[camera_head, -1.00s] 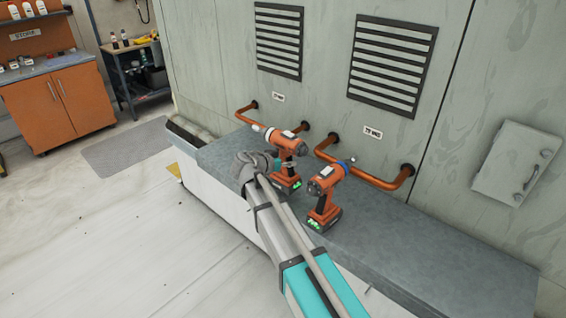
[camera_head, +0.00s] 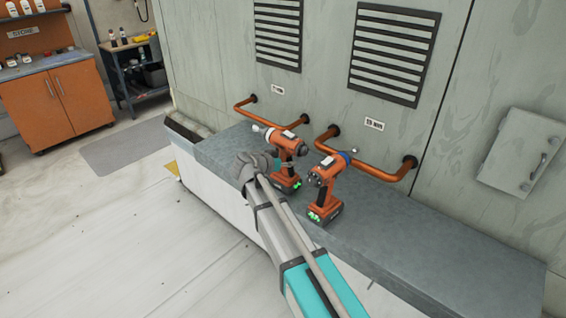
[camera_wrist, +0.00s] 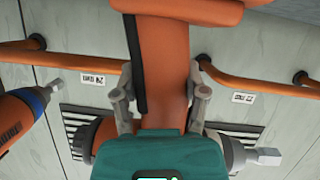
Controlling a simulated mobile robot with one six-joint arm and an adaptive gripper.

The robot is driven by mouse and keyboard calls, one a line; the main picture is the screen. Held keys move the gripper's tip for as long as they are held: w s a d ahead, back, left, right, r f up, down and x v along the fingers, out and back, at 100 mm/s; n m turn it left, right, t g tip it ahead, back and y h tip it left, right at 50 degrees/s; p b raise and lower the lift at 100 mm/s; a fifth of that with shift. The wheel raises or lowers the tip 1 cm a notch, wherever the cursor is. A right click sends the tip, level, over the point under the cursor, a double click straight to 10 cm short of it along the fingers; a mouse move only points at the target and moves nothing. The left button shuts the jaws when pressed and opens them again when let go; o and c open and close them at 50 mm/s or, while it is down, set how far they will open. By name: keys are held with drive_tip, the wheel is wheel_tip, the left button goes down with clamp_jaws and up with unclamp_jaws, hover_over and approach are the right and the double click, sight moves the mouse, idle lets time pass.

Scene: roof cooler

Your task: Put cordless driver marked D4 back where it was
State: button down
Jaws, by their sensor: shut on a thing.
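My gripper (camera_head: 277,165) is shut on the handle of an orange and black cordless driver (camera_head: 286,147) with a white collar. It holds this driver upright over the grey ledge (camera_head: 440,262), near its front edge; I cannot tell whether its base touches the ledge. In the wrist view the held driver (camera_wrist: 165,60) fills the middle, with a finger on each side of the handle. A second orange driver (camera_head: 325,184), with a blue collar, stands on the ledge to the right; it also shows in the wrist view (camera_wrist: 18,115). I can read no D4 mark on either.
Copper pipes (camera_head: 366,168) run along the wall close behind both drivers. Small labels (camera_head: 374,124) sit under the vents (camera_head: 395,50). The ledge is clear to the right of the second driver. An orange cabinet (camera_head: 58,98) stands far left.

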drive_tip(key=shift+c, duration=0.6)
unclamp_jaws()
drive_tip(key=shift+s+r, duration=0.1)
drive_tip(key=shift+s+a+r+p, duration=0.3)
drive_tip(key=shift+s+a+p, duration=0.05)
drive_tip(key=shift+s, duration=0.1)
drive_tip(key=p+v, duration=0.4)
drive_tip(key=v, duration=0.6)
drive_tip(key=shift+s+a, duration=0.2)
drive_tip(key=shift+a, duration=0.05)
